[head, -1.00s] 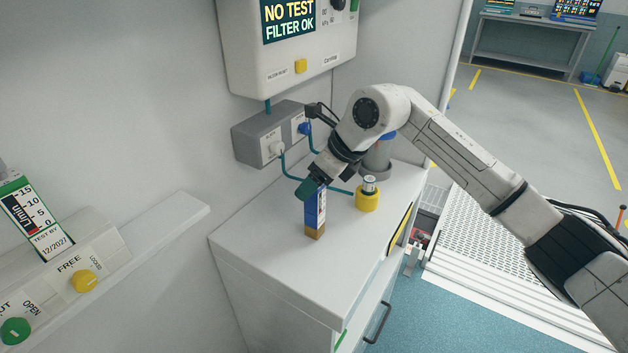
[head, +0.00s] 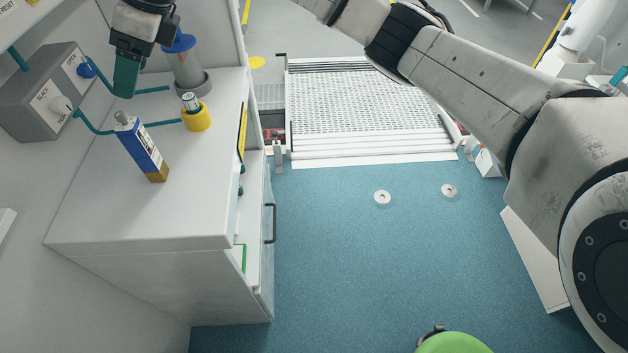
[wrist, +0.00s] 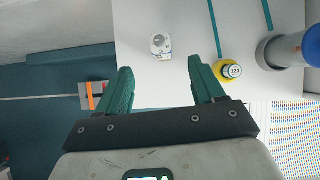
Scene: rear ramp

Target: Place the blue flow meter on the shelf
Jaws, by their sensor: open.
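The blue flow meter (head: 143,149) stands upright on the white cabinet top, with a brown base and a grey fitting on its top. The white cabinet top (head: 110,215) is the flat surface under it. My gripper (head: 126,80) is above and behind the meter in the head view, apart from it. In the wrist view the green fingers of my gripper (wrist: 160,85) are spread with nothing between them. The flow meter (wrist: 160,45) shows from above there, beyond the fingertips. I cannot tell for certain which surface is the task's shelf.
A yellow-based fitting (head: 197,117) and a grey cylinder with a blue cap (head: 184,65) stand behind the meter. A grey socket box (head: 45,95) with teal hoses is on the wall. Blue floor (head: 330,270) is open right of the cabinet; a ramp (head: 365,100) lies beyond.

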